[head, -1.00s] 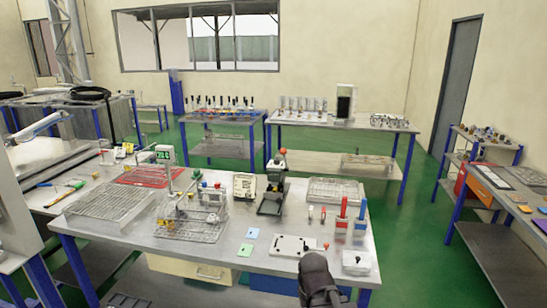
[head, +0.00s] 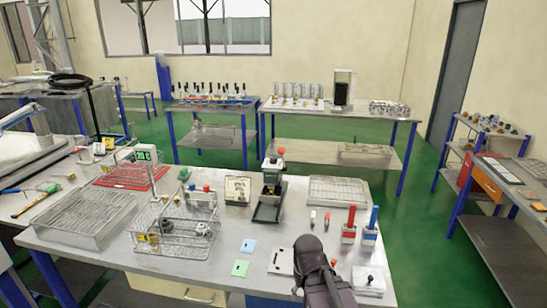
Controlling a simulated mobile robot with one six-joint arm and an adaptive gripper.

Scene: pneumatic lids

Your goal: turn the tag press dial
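A dark press (head: 270,192) with a red ball knob (head: 281,151) stands upright near the middle of the front table; it looks like the tag press. I cannot make out its dial at this size. A cream box with a dark-marked face (head: 237,189) stands just left of it. My gripper (head: 312,262) is a dark shape at the bottom centre, nearer to me than the press and apart from it. Its fingers are not distinguishable, so its opening is unclear. It covers part of a white plate (head: 280,261).
Wire baskets (head: 175,240) stand left of the press, and a wire rack (head: 337,190) lies at its right. Red (head: 350,225) and blue (head: 371,225) upright pieces stand near the right edge.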

